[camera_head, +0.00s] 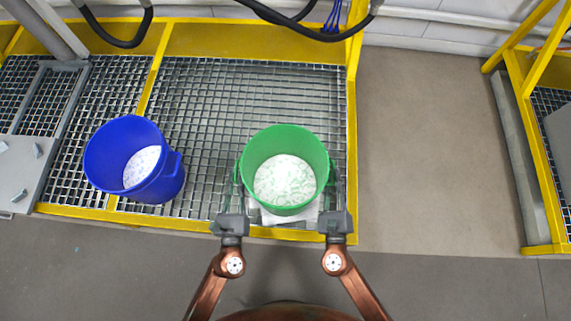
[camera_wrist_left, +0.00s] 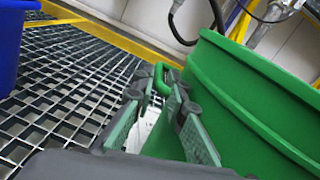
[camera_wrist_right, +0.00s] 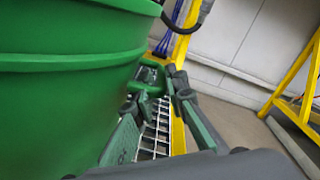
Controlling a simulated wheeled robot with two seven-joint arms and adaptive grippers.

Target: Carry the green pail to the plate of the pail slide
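The green pail (camera_head: 285,140), holding whitish material, stands upright on a pale base (camera_head: 297,219) at the grating's front edge. My left gripper (camera_head: 239,185) is at its left side and my right gripper (camera_head: 334,185) at its right. In the left wrist view the left fingers (camera_wrist_left: 172,105) are apart, with a green side handle (camera_wrist_left: 162,80) near their tips. In the right wrist view the right fingers (camera_wrist_right: 160,112) are also apart, near the other handle (camera_wrist_right: 151,66). A grey plate (camera_head: 20,178) with a sloping rail lies at far left; I cannot tell whether it is the slide plate.
A blue pail (camera_head: 172,185) with whitish contents stands on the grating (camera_head: 205,110), left of the green pail. Yellow edging (camera_head: 352,130) bounds the grating. Dark hoses hang at the back. Bare floor (camera_head: 420,150) lies to the right, before another yellow frame (camera_head: 530,160).

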